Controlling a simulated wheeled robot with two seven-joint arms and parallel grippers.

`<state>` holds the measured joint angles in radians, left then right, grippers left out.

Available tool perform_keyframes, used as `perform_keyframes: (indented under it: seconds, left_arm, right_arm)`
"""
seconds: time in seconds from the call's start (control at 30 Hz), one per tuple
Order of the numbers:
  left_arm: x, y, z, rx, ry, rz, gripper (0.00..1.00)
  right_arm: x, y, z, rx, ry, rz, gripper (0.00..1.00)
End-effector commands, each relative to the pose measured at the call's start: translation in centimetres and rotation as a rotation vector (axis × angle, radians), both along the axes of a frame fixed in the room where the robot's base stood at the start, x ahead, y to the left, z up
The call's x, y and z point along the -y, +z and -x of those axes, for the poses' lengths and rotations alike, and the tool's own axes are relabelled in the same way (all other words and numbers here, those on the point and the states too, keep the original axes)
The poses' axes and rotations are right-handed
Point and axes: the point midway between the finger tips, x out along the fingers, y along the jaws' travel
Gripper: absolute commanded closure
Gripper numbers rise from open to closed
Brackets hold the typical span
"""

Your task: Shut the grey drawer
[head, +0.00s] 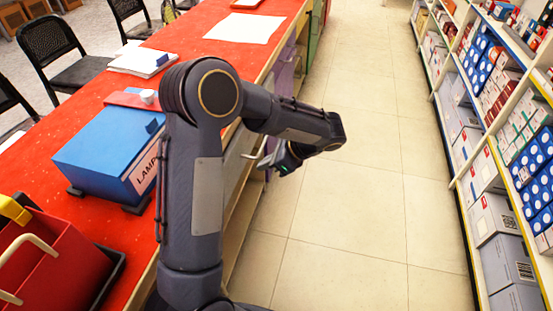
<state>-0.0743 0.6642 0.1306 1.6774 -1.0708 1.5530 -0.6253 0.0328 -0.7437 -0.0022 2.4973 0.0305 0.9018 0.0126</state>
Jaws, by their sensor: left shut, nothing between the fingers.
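A grey drawer front (237,158) shows in the head view on the aisle side of the red-topped counter, partly hidden behind my left arm. A pale curved handle (257,148) stands out from it. How far the drawer is out cannot be told from here. My left gripper (272,165) is shut and empty, beside the counter front and close to the handle. Whether it touches the drawer is not clear. My right gripper is not in view.
The red counter (190,38) holds a blue box (105,150), a red carrier (45,260) and papers (245,27). A purple front (286,73) is farther along. Stocked shelves (490,150) line the right. The tiled aisle (360,200) is clear.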

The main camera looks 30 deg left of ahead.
Motion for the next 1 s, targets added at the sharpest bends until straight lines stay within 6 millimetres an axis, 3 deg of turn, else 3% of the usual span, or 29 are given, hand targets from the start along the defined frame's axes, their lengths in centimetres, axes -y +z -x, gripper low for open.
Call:
perform_keyframes:
  seconds: [0.13, 0.4, 0.87, 1.0]
  left_arm:
    - [-2.3, -2.5, 0.6, -0.002, 0.004, 0.001, 1.00]
    - [-5.6, -2.3, 1.4, 0.002, 0.003, 0.002, 1.00]
    - [-6.2, -2.2, 1.5, 0.001, 0.001, 0.002, 1.00]
    - [-8.1, -2.0, 2.0, 0.002, 0.006, 0.000, 1.00]
  right_arm:
    - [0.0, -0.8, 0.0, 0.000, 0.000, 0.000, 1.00]
    - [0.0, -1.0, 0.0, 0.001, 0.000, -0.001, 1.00]
    - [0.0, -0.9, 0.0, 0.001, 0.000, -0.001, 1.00]
    - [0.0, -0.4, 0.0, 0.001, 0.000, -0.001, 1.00]
